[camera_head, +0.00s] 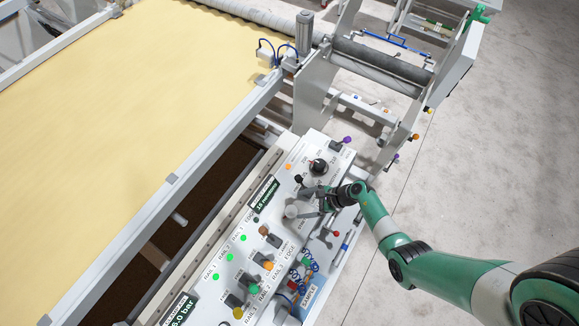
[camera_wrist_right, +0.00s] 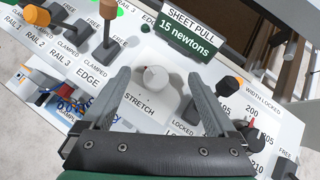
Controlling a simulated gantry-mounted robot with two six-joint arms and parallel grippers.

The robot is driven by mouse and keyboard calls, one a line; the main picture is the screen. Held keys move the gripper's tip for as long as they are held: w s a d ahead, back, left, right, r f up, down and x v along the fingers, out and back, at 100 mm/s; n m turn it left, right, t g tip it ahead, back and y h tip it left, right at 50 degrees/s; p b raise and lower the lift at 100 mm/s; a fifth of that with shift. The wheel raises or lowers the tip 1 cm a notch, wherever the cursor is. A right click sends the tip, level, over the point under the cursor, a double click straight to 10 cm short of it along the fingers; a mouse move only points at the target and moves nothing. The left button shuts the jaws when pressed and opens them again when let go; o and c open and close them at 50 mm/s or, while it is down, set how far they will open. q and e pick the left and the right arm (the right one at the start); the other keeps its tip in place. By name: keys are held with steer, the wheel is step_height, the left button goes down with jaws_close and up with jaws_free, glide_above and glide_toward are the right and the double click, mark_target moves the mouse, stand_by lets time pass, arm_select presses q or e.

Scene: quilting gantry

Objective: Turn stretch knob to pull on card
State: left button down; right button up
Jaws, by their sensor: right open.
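The stretch knob (camera_wrist_right: 155,79) is a round pale grey knob on the white control panel, above the printed word STRETCH in the right wrist view. It also shows in the head view (camera_head: 291,211). My right gripper (camera_wrist_right: 160,76) is open, with one finger on each side of the knob. I see gaps between the fingers and the knob; my right gripper also shows in the head view (camera_head: 306,202). The dark green card (camera_wrist_right: 187,36) beside the knob reads SHEET PULL, 15 newtons. My left gripper is not in view.
A black dial (camera_head: 318,167) and a purple-tipped lever (camera_head: 346,140) stand farther up the panel. Orange and brown clamp levers (camera_head: 268,265) stand nearer. The yellow sheet (camera_head: 120,110) lies left of the panel. Rollers (camera_head: 380,65) sit at the back.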

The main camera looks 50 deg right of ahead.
mark_target(291, 211)
steer(key=s+d+f+m, duration=0.2)
steer(key=s, duration=0.2)
steer(key=shift+n+h, duration=0.3)
steer(key=shift+h, duration=0.1)
steer(key=b+x, duration=0.6)
steer(key=x, duration=0.6)
steer(key=shift+w+a, duration=0.15)
steer(key=shift+w, duration=0.05)
steer(key=shift+r, duration=0.1)
steer(key=c, duration=1.4)
steer(key=shift+o, duration=0.2)
